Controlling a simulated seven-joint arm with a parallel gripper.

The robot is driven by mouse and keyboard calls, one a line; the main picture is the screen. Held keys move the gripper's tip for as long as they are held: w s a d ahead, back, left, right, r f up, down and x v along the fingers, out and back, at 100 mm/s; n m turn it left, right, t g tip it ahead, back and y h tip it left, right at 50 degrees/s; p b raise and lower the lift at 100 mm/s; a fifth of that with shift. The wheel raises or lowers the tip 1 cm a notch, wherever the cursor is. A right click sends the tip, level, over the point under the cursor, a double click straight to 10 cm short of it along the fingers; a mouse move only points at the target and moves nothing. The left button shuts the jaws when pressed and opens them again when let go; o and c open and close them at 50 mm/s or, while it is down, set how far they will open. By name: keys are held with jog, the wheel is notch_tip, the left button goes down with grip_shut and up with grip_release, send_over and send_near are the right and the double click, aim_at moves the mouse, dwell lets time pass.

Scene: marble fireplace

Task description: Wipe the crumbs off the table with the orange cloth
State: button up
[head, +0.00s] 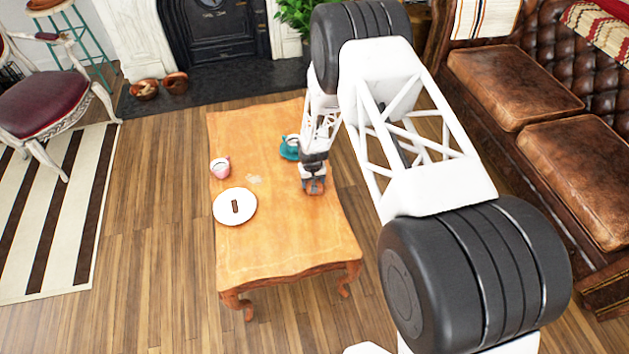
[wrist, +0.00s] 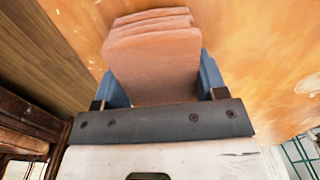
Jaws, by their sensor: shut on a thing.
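My gripper (head: 314,184) is over the right side of the wooden table (head: 290,240). It is shut on the folded orange cloth (wrist: 152,55), which fills the space between the two blue fingers in the wrist view. In the head view the cloth (head: 313,187) shows as a small orange-brown patch under the gripper; whether it touches the table I cannot tell. A pale patch of crumbs (head: 254,179) lies near the middle of the table, to the left of my gripper.
A white plate (head: 222,216) with a brown bar (head: 235,206) stands at the table's left. A pink cup (head: 221,168) is behind it. A teal cup (head: 290,147) stands close behind my gripper. The front of the table is clear. A leather sofa (head: 500,85) is at right.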

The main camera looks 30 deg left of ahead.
jog(key=shift+s+a, duration=0.85)
jog(key=shift+s, duration=0.05)
jog(key=shift+r, duration=4.05)
jog(key=shift+w+d, duration=0.15)
jog(key=w+d+m, duration=0.2)
jog(key=w+d, duration=0.6)
jog(key=d, duration=0.6)
jog(key=w+d+m, duration=0.2)
jog(key=w+d, duration=0.5)
jog(key=d, duration=0.7)
jog(key=w+d+m, duration=0.1)
jog(key=d, duration=1)
jog(key=w+d+f+m, duration=0.1)
jog(key=d+m, duration=0.1)
jog(key=d, duration=0.9)
jog(key=w+d+m, duration=0.1)
jog(key=d+m, duration=0.1)
jog(key=d, duration=0.9)
jog(key=shift+w+f, duration=0.2)
jog(key=shift+f, duration=0.1)
jog(key=shift+a, duration=0.1)
